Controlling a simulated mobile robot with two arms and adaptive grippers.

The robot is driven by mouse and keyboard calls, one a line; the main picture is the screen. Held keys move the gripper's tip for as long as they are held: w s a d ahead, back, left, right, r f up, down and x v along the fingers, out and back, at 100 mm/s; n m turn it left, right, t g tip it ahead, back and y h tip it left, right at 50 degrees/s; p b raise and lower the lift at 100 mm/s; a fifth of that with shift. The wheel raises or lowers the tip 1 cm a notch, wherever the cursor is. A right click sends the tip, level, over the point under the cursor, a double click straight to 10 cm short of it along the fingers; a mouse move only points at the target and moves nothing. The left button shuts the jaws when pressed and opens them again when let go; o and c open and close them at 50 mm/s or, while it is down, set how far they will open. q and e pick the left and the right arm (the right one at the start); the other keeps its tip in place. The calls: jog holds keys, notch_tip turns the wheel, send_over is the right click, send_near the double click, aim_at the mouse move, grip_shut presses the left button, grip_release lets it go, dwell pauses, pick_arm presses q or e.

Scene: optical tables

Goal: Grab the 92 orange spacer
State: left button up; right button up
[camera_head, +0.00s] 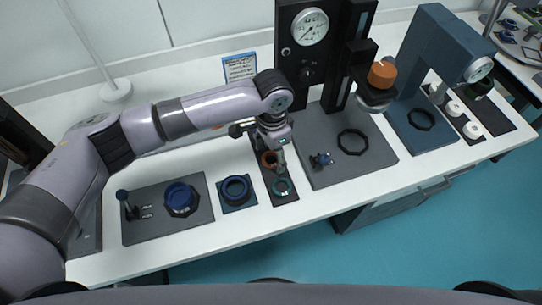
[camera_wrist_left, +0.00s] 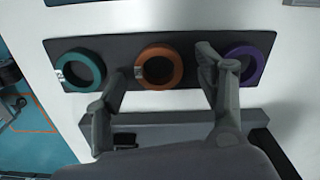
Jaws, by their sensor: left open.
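The orange spacer (camera_wrist_left: 159,66) is a ring lying on a dark narrow mat (camera_wrist_left: 202,47), between a teal ring (camera_wrist_left: 81,70) and a purple ring (camera_wrist_left: 245,66) in the left wrist view. The left gripper also shows in the left wrist view (camera_wrist_left: 160,84). It is open and empty, with one finger on each side of the orange spacer in that view. Whether a finger touches the ring I cannot tell. My right gripper is not in view.
A blue ring on a small mat (camera_head: 236,190) and a mat with a blue part (camera_head: 181,198) lie to the left. A black press with a dial (camera_head: 310,27) and a blue press (camera_head: 437,50) stand to the right. The table's front edge is close to the mats.

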pick_arm(q)
jog(key=shift+c, duration=0.3)
jog(key=c, duration=1.1)
